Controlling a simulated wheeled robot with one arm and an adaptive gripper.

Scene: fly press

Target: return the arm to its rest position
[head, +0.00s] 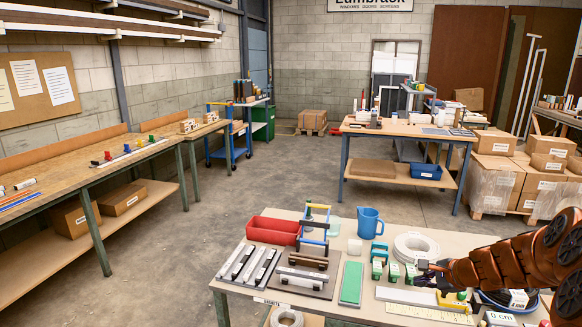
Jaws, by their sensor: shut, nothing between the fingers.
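My copper-coloured arm reaches in from the right edge of the head view, low over the front table. My gripper (426,274) is dark and small in the picture, at the left end of the arm. It is shut and empty, just above the right part of the table, close to small green-and-white boxes (394,271). A small press-like frame (314,226) in blue and yellow stands farther left at the table's back, apart from my gripper. The arm hides part of the table's right side.
The front table (262,292) also holds a red bin (273,231), a blue jug (370,222), a white coil (416,247), a green pad (351,283) and a yellow ruler (428,313). Open floor (262,180) lies behind it, between the left bench (70,178) and the back table (408,130).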

